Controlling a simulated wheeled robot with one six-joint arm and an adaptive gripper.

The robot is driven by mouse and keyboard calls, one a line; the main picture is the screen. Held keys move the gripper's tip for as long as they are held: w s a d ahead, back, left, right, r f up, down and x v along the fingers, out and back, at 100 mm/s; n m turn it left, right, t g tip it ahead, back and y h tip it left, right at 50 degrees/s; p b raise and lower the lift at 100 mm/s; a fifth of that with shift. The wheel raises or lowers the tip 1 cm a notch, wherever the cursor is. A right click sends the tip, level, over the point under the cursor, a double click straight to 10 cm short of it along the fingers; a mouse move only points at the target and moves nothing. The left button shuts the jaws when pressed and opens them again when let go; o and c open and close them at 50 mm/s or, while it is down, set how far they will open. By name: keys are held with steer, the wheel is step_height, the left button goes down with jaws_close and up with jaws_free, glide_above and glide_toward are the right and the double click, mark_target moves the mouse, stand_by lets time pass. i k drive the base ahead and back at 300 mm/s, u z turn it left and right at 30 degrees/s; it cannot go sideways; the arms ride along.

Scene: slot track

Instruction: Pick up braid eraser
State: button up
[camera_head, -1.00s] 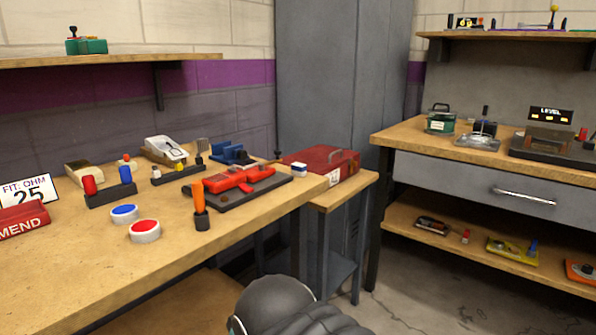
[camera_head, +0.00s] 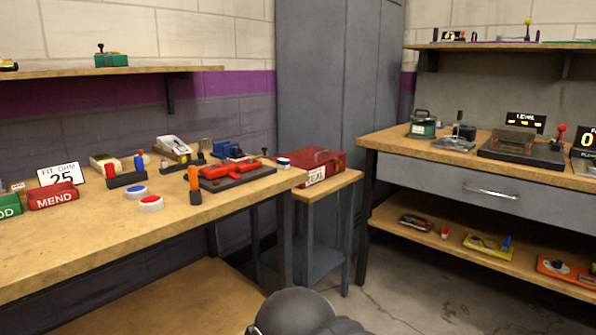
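No thing in view is clearly marked as the braid eraser. A dark rounded part of my own arm shows at the bottom middle. My gripper's fingers are not in view.
The left workbench (camera_head: 120,230) holds a red tool on a dark base (camera_head: 238,174), an orange-handled tool (camera_head: 194,184), blue and red buttons and a MEND block (camera_head: 53,196). A red case (camera_head: 310,165) stands on a small side table. Concrete floor is open at right.

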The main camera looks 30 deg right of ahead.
mark_target(283, 164)
steer(key=z, duration=0.65)
steer(key=i, duration=0.75)
steer(key=z, duration=0.75)
